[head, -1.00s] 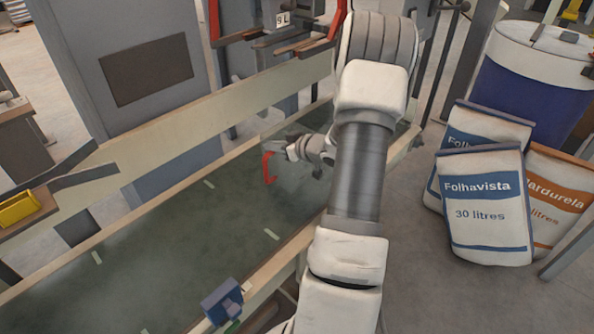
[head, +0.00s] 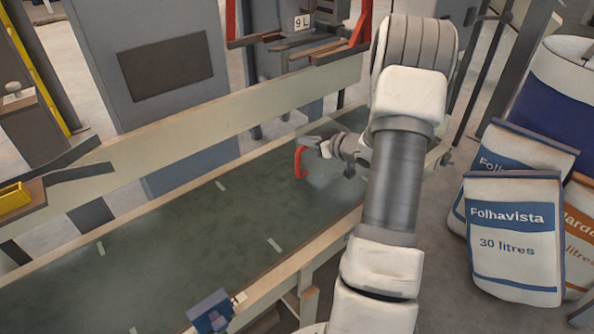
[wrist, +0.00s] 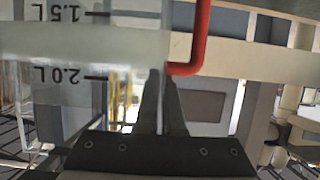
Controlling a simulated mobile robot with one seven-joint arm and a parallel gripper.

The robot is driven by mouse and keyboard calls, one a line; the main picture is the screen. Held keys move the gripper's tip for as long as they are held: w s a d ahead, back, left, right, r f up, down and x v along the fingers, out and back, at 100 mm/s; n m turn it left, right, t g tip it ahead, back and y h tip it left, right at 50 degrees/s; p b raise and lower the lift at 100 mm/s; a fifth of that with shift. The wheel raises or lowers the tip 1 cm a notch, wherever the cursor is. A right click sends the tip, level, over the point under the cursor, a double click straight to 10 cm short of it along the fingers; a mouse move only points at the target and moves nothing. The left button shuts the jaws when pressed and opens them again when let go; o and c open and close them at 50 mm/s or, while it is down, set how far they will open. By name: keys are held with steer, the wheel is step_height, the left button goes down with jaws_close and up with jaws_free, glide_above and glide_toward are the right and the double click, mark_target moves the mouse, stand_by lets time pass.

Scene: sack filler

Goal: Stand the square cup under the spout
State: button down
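The square cup (wrist: 75,75) is clear and shows in the wrist view with 1.5 L and 2.0 L marks that read upside down there. Its red handle (head: 300,162) stands out in the head view, while its clear walls are hardly visible. My gripper (wrist: 163,78) has its fingers close together on either side of the cup's wall edge, by the 2.0 L mark. In the head view my gripper (head: 322,143) is at the handle's upper end, above the dark green belt. I cannot make out the spout.
The belt (head: 190,235) has pale cream side rails (head: 215,120). A frame with red arms and a 9 L label (head: 303,22) stands behind it. A blue block (head: 210,312) sits on the near rail. Filled sacks (head: 513,240) stand at right. The belt's left part is clear.

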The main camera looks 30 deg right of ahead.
steer(key=w+a+f+b, duration=0.2)
steer(key=w+f+b, duration=0.3)
steer(key=w+f, duration=0.5)
steer(key=shift+w+a+f, duration=0.15)
steer(key=shift+w+f, duration=0.05)
steer(key=shift+f+b, duration=0.1)
steer(key=shift+b, duration=0.2)
steer(key=shift+f, duration=0.15)
steer(key=c, duration=1)
jaws_free()
steer(key=shift+c, duration=0.2)
